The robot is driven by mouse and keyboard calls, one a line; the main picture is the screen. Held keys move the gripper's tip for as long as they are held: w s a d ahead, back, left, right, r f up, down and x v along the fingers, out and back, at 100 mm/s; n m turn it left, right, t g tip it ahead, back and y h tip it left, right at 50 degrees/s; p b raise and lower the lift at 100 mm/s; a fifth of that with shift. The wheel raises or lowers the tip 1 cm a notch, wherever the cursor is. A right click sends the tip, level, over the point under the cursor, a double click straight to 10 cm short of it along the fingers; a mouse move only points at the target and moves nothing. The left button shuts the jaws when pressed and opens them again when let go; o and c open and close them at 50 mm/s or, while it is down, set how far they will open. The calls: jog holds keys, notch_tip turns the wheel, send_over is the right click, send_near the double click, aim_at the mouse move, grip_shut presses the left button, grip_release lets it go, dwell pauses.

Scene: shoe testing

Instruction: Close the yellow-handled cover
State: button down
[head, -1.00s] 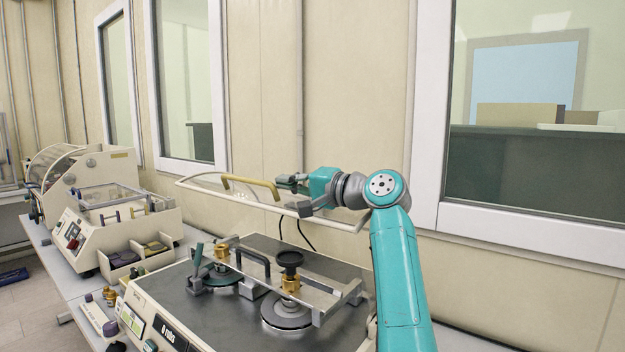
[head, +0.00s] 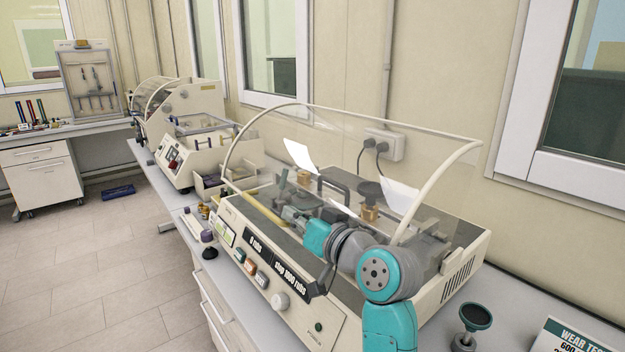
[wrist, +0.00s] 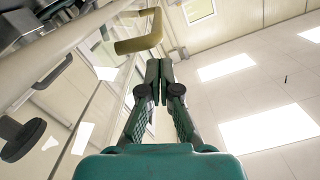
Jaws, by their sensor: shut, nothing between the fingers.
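The clear cover with a cream frame (head: 468,152) arches over the test machine in the head view, swung forward and low. I cannot tell whether its front edge touches the machine. In the head view my gripper (head: 290,215) is at the front of the cover, above the control panel.
The machine's front panel (head: 268,262) has buttons and a white knob. A dark stamp-like tool (head: 471,322) and a sign (head: 568,338) stand on the bench at right. Another machine (head: 190,148) stands at left. A wall socket (head: 384,143) with plugs is behind.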

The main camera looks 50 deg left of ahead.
notch_tip(320, 180, down, 8)
jog(key=s+n, duration=0.2)
jog(key=n, duration=0.1)
jog(key=shift+s+f, duration=0.25)
jog(key=shift+s, duration=0.05)
jog(key=shift+a+f, duration=0.1)
jog(key=shift+f, duration=0.1)
jog(key=d+r, duration=0.5)
jog(key=d, duration=0.5)
jog(key=shift+s+d+r, duration=0.4)
